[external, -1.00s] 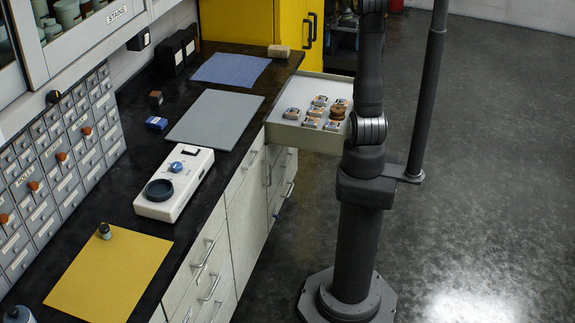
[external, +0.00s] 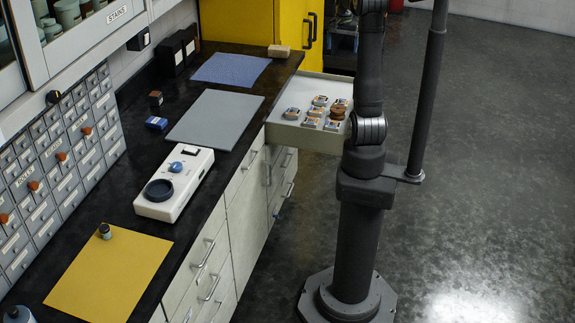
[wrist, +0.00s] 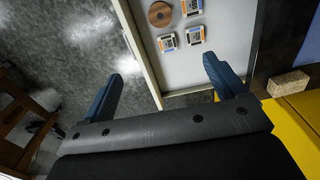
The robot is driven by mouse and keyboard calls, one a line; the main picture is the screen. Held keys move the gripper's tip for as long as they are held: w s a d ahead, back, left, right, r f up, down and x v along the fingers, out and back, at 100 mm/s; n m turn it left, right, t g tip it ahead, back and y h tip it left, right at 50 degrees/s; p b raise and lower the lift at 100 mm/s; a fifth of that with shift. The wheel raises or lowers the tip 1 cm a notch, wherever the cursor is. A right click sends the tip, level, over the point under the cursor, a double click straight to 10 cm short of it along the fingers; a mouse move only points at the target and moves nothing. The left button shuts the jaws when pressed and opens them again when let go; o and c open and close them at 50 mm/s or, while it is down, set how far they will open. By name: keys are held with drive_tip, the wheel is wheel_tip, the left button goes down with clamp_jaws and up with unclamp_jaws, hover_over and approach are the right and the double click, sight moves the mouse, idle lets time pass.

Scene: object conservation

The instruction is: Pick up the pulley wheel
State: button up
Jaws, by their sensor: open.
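The pulley wheel (external: 338,110) is a brown, round, wooden-looking piece in the open drawer (external: 307,143), at the right of several small labelled items. In the wrist view the pulley wheel (wrist: 160,14) lies near the top edge, inside the drawer close to its wall, with a dark centre. My gripper (wrist: 168,80) is open in the wrist view, its two blue fingers wide apart with nothing between them. The wheel is beyond the fingertips, apart from them. In the external view my gripper is out of frame above; only my arm shows.
Small labelled items (wrist: 194,36) lie near the wheel in the drawer. A yellow cabinet (external: 240,22) and a tan block (external: 279,51) are at the back. The counter holds a blue cloth (external: 230,68), grey mat (external: 215,118), white device (external: 175,185) and yellow sheet (external: 110,275).

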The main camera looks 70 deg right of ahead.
drive_tip(key=m, duration=0.2)
hover_over(342, 104)
drive_tip(key=f, duration=2.5)
drive_tip(key=shift+a+f, duration=0.2)
drive_tip(key=shift+f, duration=0.1)
drive_tip(key=shift+d+f, duration=0.15)
drive_tip(key=shift+f, duration=2.8)
drive_tip(key=c, duration=1.1)
drive_tip(key=shift+r, duration=0.15)
